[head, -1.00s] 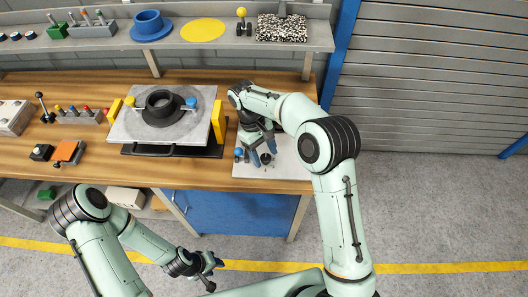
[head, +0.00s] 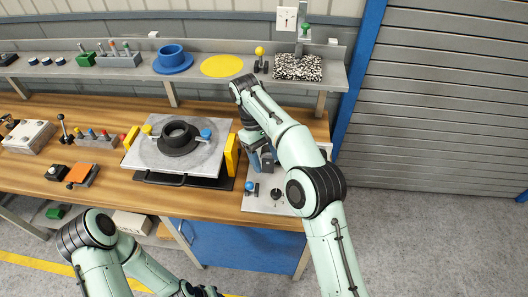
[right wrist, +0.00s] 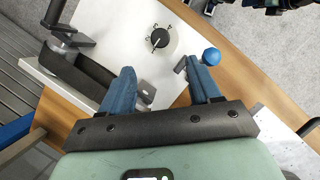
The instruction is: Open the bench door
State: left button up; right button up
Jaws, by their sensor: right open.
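My left gripper (head: 200,291) is low at the bottom edge, left of the door's front and mostly cut off.
The control plate (head: 262,203) carries a numbered dial (right wrist: 158,38), a blue ball knob (right wrist: 211,56) and a dark lever (right wrist: 75,70). A grey plate (head: 150,155) with a black ring stands left of it. A shelf (head: 215,75) runs behind.

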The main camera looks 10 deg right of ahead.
aim_at(261, 250)
jog(key=k, duration=1)
